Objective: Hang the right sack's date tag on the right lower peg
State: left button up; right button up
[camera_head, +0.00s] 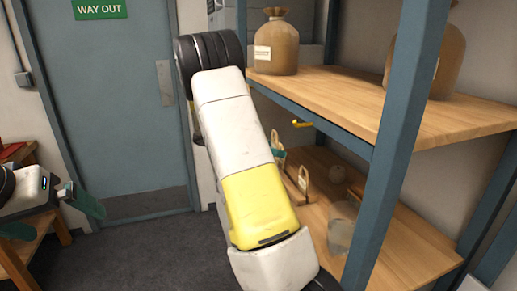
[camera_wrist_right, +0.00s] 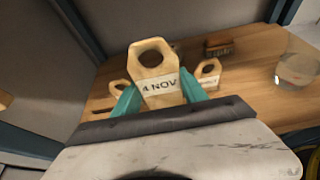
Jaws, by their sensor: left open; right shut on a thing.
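My right gripper (camera_wrist_right: 160,97) is shut on a pale wooden date tag (camera_wrist_right: 152,58) reading "4 NOV", with its hole end up, above the lower shelf. In the head view the teal fingers (camera_head: 278,156) show just past my right arm, with the tag (camera_head: 280,138) small between them. A yellow peg (camera_head: 302,124) sticks out under the upper shelf, apart from the tag. A right sack (camera_head: 446,70) stands on the upper shelf, partly behind the blue post. My left gripper (camera_head: 84,203) is open and empty at the far left.
Another tag (camera_head: 304,180) stands on the lower shelf (camera_head: 395,250), beside a clear glass vessel (camera_head: 341,228). A brush (camera_wrist_right: 219,47) lies behind. A left sack (camera_head: 276,46) with a label stands on the upper shelf (camera_head: 330,92). The blue front post (camera_head: 393,130) is an obstacle.

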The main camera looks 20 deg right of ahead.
jog(key=w+a, duration=0.2)
jog(key=a, duration=1.5)
jog(key=shift+a, duration=0.3)
dwell(0.4)
dwell(0.8)
